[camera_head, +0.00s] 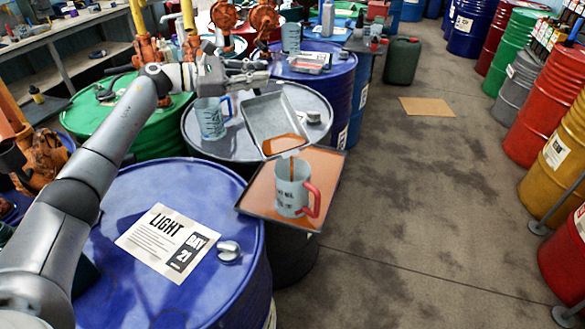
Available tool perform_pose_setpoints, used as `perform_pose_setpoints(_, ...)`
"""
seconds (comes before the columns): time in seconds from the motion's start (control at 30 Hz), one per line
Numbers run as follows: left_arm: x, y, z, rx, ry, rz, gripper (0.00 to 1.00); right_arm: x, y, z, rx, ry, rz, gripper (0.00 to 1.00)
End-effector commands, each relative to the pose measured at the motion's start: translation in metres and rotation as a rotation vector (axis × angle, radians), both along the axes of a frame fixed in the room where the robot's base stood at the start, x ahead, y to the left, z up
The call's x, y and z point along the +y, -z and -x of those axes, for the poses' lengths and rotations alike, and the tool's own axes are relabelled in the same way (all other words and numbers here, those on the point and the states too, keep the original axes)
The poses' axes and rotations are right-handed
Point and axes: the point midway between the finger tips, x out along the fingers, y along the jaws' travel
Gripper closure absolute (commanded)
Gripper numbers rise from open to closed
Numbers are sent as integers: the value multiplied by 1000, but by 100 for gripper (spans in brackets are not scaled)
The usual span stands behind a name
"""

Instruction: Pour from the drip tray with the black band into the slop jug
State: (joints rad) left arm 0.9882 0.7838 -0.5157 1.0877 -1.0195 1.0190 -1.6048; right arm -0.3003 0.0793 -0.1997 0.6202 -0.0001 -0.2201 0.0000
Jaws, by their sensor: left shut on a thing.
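My left gripper (258,77) is shut on the far end of a grey metal drip tray (270,112). The tray is tilted, its low end toward the front. Brown oil has gathered at its low end, and a thin brown stream falls from there to the mouth of a jug below. This pale jug (290,183) has a red handle and dark lettering too small to read. It stands upright on a square brown-orange tray (254,202) with a grey rim. I cannot make out a black band on the held tray. My right gripper is not in view.
A measuring jug with a blue handle (211,119) stands on the grey drum (230,145) beside the held tray. A blue drum (110,210) with a LIGHT label is in front. Another tray (310,62) lies on a blue drum behind.

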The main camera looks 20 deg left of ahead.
Motion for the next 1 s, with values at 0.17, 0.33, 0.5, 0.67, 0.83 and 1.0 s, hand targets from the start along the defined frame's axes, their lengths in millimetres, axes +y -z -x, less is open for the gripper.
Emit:
perform_pose_setpoints(0.17, -1, -3, 1, -10, -1, -6, 100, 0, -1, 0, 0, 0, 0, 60)
perform_pose_setpoints(0.33, -2, -5, 3, -20, -1, -17, 100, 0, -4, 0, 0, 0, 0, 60)
perform_pose_setpoints(0.5, -4, -6, 4, -29, 0, -27, 100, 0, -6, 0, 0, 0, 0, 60)
perform_pose_setpoints(0.67, -5, -7, 5, -34, -1, -32, 100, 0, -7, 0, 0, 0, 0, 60)
perform_pose_setpoints(0.83, -7, -11, 7, -49, -1, -47, 100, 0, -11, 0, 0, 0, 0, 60)
perform_pose_setpoints(1.0, -9, -14, 9, -63, 0, -61, 100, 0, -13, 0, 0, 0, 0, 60)
